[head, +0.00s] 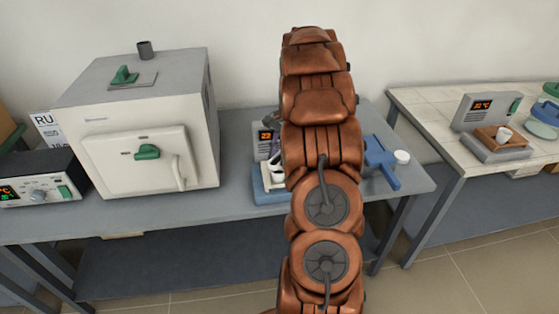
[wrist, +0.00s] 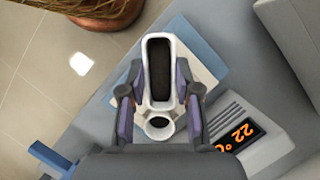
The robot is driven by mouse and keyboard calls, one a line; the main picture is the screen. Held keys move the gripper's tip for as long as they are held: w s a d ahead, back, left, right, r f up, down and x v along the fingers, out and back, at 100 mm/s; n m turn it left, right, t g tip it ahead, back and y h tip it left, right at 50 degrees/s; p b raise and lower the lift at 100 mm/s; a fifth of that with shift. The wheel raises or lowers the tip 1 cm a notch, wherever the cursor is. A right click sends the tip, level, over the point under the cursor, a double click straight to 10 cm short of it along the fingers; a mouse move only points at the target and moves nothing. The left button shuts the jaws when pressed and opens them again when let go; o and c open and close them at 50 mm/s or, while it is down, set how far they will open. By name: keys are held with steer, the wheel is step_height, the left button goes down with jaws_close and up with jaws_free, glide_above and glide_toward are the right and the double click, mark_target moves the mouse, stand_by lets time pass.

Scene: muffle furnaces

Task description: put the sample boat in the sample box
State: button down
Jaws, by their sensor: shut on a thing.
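The sample boat (wrist: 147,72) is a long white trough with a dark inside. It lies between the two fingers of my gripper (wrist: 158,97) in the wrist view, and the gripper is shut on it. A round white rim with a dark centre (wrist: 157,123) shows at its near end; I cannot tell if it is part of the boat. Below is a pale plate with a blue edge (wrist: 207,58). In the head view my arm hides most of the gripper and boat. I cannot make out the sample box for certain.
A scale with an orange display (wrist: 236,134) stands close to the right of the gripper. In the head view a white furnace (head: 140,130) stands left, a blue stand (head: 380,163) right. A second table (head: 425,110) at right bears a device with a brown tray (head: 488,138).

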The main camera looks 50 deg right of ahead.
mark_target(280, 159)
steer(key=shift+w+d, duration=0.15)
steer(key=shift+d, duration=0.1)
steer(key=shift+f+p, duration=0.7)
steer(key=shift+f, duration=0.9)
steer(key=shift+f, duration=0.2)
steer(key=c, duration=0.8)
jaws_free()
steer(key=b+v, duration=0.2)
steer(key=v, duration=0.4)
steer(key=shift+w+d, duration=0.1)
steer(key=shift+d, duration=0.05)
steer(key=shift+v, duration=0.9)
